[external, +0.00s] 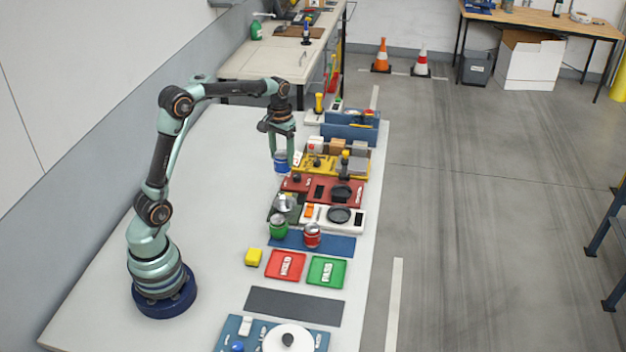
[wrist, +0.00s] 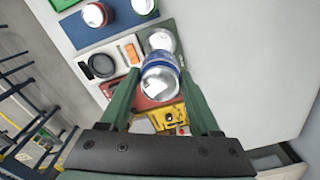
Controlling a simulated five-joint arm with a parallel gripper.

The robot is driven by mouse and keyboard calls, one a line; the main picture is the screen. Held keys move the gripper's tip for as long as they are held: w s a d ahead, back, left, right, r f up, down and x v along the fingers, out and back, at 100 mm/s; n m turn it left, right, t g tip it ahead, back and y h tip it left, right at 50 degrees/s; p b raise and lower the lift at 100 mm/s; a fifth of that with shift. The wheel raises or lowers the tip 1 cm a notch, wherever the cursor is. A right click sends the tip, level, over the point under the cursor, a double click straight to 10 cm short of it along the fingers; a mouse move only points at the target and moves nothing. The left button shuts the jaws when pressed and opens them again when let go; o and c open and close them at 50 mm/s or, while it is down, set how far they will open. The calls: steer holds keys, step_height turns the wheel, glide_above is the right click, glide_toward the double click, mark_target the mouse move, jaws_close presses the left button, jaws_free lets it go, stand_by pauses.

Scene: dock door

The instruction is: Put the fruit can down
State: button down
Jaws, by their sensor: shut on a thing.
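My gripper (external: 281,154) is shut on a blue can (external: 281,162) with a silver top and holds it upright in the air, left of the row of trays. In the wrist view the blue can (wrist: 160,75) sits between the two green fingers; its label cannot be read. A green can (external: 279,227) and a red can (external: 312,236) stand on or at the blue mat (external: 341,245). The gripper is behind both, towards the far end of the table.
Red, yellow and white trays with small items line the table's right side. A silver-topped object (external: 284,203) stands on a dark plate. The table's left part is clear.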

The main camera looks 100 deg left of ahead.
mark_target(282, 153)
step_height(282, 153, up, 4)
steer(key=shift+f, duration=0.1)
steer(key=w+d+m, duration=0.4)
steer(key=w+d, duration=1.3)
steer(key=d, duration=0.4)
steer(key=f, duration=2)
steer(key=shift+w+a+f, duration=0.1)
steer(key=shift+w+f, duration=0.1)
steer(key=shift+f, duration=0.15)
steer(key=shift+c, duration=0.6)
jaws_free()
